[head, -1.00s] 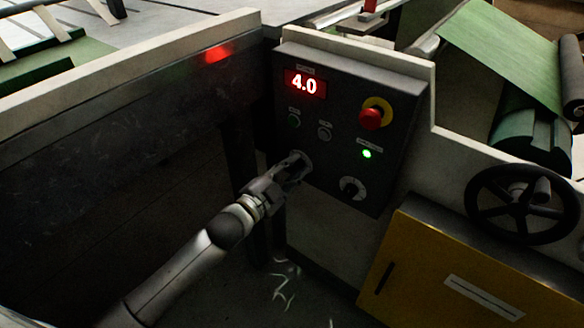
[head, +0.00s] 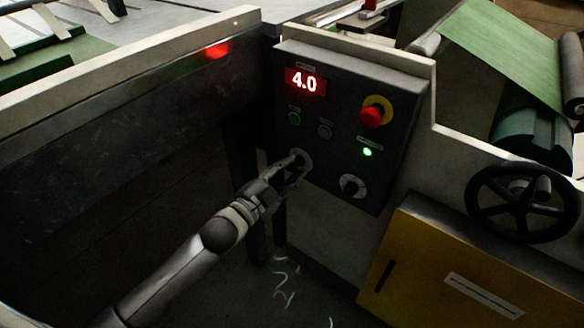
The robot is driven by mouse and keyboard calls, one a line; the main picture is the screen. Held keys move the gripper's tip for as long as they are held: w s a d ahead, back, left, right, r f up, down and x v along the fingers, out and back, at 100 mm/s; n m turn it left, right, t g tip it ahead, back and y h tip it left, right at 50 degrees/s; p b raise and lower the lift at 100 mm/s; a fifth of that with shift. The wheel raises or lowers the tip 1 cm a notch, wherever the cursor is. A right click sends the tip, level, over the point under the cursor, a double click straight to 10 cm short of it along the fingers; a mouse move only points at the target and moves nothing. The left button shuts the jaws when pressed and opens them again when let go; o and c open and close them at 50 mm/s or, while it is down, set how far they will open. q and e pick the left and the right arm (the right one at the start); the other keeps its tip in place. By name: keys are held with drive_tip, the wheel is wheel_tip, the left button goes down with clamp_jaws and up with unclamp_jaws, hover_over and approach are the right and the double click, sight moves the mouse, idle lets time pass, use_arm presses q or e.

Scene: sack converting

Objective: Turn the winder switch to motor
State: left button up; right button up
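A dark control panel (head: 335,115) stands on the machine's pale frame, with a lit red display reading 4.0. My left gripper (head: 296,166) is at the panel's lower left, its fingertips at a round pale dial (head: 304,157). The fingers cover most of this dial and its knob, so its setting is hidden. I cannot tell whether the fingers are closed on the knob. A second dial (head: 352,187) with a black knob sits lower right and is uncovered. The labels are too small to read, so which dial is the winder switch is unclear. My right gripper is out of view.
A red emergency button (head: 372,115) on a yellow ring, a green button (head: 294,118), a grey button (head: 325,131) and a lit green lamp (head: 367,152) are on the panel. A black handwheel (head: 522,203) and yellow cabinet (head: 450,270) stand to the right.

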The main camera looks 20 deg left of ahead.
use_arm(q)
drive_tip(key=shift+v, duration=2.85)
